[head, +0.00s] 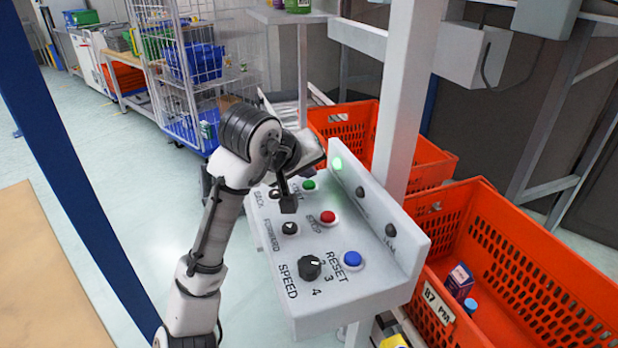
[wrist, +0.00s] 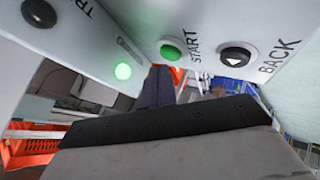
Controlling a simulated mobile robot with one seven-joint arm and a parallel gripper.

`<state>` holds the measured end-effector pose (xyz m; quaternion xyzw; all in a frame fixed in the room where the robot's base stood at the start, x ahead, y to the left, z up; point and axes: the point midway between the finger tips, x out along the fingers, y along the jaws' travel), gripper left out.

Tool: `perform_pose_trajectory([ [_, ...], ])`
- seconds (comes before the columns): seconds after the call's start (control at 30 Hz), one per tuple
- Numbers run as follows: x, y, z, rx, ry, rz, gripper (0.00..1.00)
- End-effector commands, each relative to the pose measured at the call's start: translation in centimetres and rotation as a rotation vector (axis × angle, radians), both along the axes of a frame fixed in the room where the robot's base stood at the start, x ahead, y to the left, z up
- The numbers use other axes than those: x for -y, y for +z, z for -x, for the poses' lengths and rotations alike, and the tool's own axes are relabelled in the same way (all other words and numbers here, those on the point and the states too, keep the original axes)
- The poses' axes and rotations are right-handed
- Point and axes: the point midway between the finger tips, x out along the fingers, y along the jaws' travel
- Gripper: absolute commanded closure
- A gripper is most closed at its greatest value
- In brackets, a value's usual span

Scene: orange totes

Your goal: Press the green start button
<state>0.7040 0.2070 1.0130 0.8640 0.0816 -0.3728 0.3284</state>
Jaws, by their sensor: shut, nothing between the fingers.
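The green start button (head: 309,185) sits on the far part of the grey control panel (head: 345,270), beside a partly hidden START label. In the wrist view the green button (wrist: 170,52) shows whole, with its START label beside it. My gripper (head: 289,205) is shut and empty, pointing down over the panel, in front and a little left of the green button in the head view. In the wrist view its dark fingers (wrist: 157,88) end just below the button in the picture; I see no clear contact. A green lamp (head: 337,163) on the panel's upright back glows.
The panel also bears a red stop button (head: 328,217), a blue reset button (head: 352,259), a black forward button (head: 290,228), a black back button (wrist: 235,56) and a speed knob (head: 309,267). Orange totes (head: 520,270) stand behind and right. A grey post (head: 404,100) rises behind the panel.

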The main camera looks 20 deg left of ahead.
Motion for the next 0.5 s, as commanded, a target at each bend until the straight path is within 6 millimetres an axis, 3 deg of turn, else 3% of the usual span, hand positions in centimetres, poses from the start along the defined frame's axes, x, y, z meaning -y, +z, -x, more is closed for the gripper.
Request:
perform_pose_trajectory([
  [0.5, 0.05, 1.07, -0.02, 0.001, -0.002, 0.000, 1.00],
])
